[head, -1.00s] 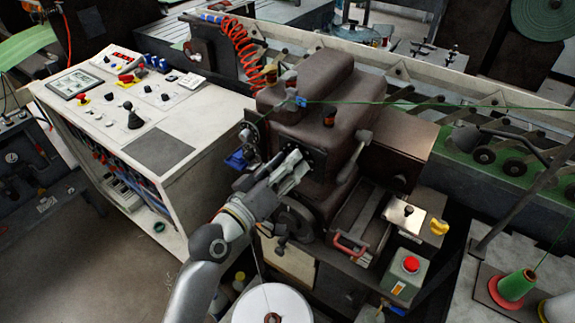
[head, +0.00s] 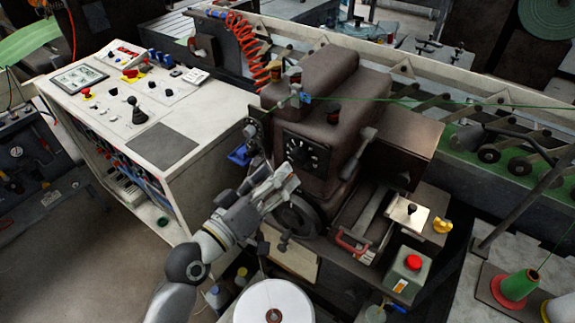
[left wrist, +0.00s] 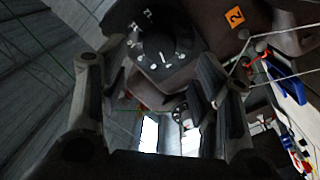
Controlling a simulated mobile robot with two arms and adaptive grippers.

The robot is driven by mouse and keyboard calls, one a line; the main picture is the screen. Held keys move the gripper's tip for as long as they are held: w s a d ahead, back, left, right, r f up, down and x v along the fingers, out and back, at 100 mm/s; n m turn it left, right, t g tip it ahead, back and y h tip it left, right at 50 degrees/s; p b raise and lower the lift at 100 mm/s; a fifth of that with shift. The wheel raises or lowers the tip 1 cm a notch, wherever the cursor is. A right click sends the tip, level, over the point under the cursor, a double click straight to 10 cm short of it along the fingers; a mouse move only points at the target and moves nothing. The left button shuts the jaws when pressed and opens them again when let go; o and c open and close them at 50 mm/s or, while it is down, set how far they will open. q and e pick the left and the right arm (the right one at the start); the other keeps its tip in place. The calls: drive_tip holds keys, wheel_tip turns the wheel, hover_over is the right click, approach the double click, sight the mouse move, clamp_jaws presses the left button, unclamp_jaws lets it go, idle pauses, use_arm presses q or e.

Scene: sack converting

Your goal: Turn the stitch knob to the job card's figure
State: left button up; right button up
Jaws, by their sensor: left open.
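The stitch knob (head: 303,153) is a black dial with white marks on the front of the brown sewing head (head: 335,105). In the left wrist view the dial (left wrist: 163,50) shows at the top centre, with white figures around its rim; they are too small to read surely. My left gripper (head: 287,181) is open and empty, just below and in front of the knob, apart from it. In the left wrist view its fingers stand to either side of the picture. I cannot make out a job card. My right gripper is not in view.
A handwheel (head: 297,216) sits just below the gripper. A white control console (head: 205,115) stands at the left. A green thread (head: 400,99) runs across to the head. A white thread cone (head: 262,302) stands below, and a green box with a red button (head: 408,272) at the right.

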use_arm(q)
drive_tip(key=v, duration=0.6)
drive_tip(key=shift+s, duration=0.2)
drive_tip(key=shift+a, duration=0.15)
